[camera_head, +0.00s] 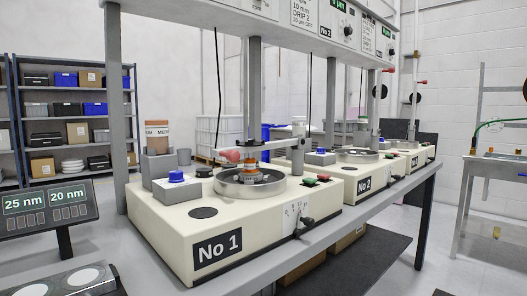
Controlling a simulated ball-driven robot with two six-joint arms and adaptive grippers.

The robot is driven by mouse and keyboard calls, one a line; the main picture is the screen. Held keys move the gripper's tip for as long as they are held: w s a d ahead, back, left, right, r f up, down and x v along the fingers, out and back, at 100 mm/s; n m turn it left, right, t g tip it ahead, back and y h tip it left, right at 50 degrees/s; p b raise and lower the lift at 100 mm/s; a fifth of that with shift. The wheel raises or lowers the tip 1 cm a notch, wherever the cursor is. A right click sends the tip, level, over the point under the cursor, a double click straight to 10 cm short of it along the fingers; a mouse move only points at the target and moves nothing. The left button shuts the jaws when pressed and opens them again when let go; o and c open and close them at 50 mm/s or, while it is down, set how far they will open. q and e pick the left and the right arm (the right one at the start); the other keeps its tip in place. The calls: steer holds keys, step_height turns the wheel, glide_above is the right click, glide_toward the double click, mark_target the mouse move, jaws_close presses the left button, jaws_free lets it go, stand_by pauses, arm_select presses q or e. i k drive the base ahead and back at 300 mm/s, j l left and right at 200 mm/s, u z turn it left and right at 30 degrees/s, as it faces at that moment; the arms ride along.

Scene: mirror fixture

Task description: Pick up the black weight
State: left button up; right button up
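A small dark round object (204,172) sits at the back of the cream machine No 1 (262,235), just right of a blue-topped block. A flat black disc (203,212) lies on the machine's front top surface. I cannot tell for sure which of these, if either, is the black weight. A round metal bowl (249,190) on the machine holds an orange and dark stacked piece (250,172) under a horizontal arm with a red knob. Neither of my grippers is in view.
Machine No 2 (362,185) stands further right on the same grey bench. Vertical posts rise behind the machines. A display (47,212) reading 25 nm and 20 nm is at left, above a dark holder with pale discs (82,277). Shelves (72,110) stand at back left.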

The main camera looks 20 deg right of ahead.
mark_target(203, 172)
steer(key=u, duration=0.35)
steer(key=i+l+u, duration=0.1)
steer(key=l+u, duration=0.15)
steer(key=u, duration=0.15)
steer(key=i+l+u, duration=0.1)
steer(key=l+u, duration=0.55)
steer(key=u, duration=0.2)
